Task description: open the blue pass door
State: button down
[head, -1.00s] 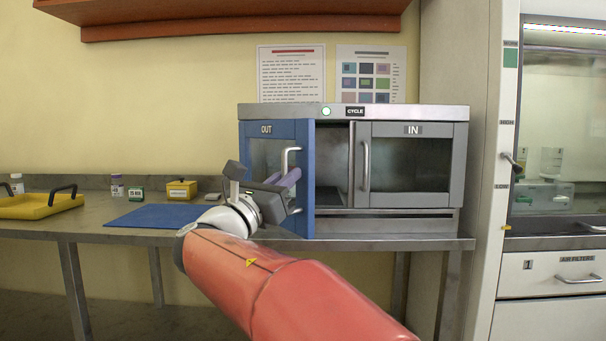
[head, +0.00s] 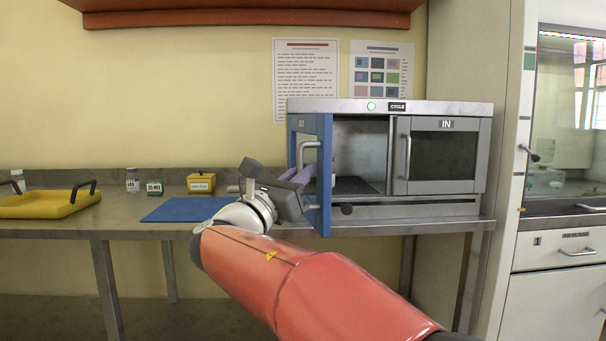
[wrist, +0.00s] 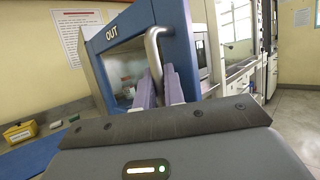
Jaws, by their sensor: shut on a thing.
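The blue pass door (head: 325,176), marked OUT in the wrist view (wrist: 185,38), stands swung well open from the left side of the steel pass box (head: 400,108). Its silver bar handle (head: 300,155) is on its outer face and also shows in the wrist view (wrist: 153,48). My gripper (head: 303,177) is at the handle. In the wrist view its two purple fingers (wrist: 161,88) are closed around the handle's lower part. Part of the handle is hidden by the fingers. The left compartment (head: 360,150) shows open behind the door.
The grey IN door (head: 443,158) on the right is closed. On the bench stand a blue mat (head: 190,209), a yellow tray (head: 45,204), a yellow box (head: 201,183) and small containers (head: 154,187). A tall cabinet (head: 505,130) stands to the right.

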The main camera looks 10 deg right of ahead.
jog(key=c, duration=1.8)
grip_release()
jog(key=b+v, duration=0.1)
jog(key=v, duration=0.6)
jog(key=shift+s+a+f, duration=0.15)
jog(key=shift+s+a, duration=0.05)
jog(key=shift+a, duration=0.05)
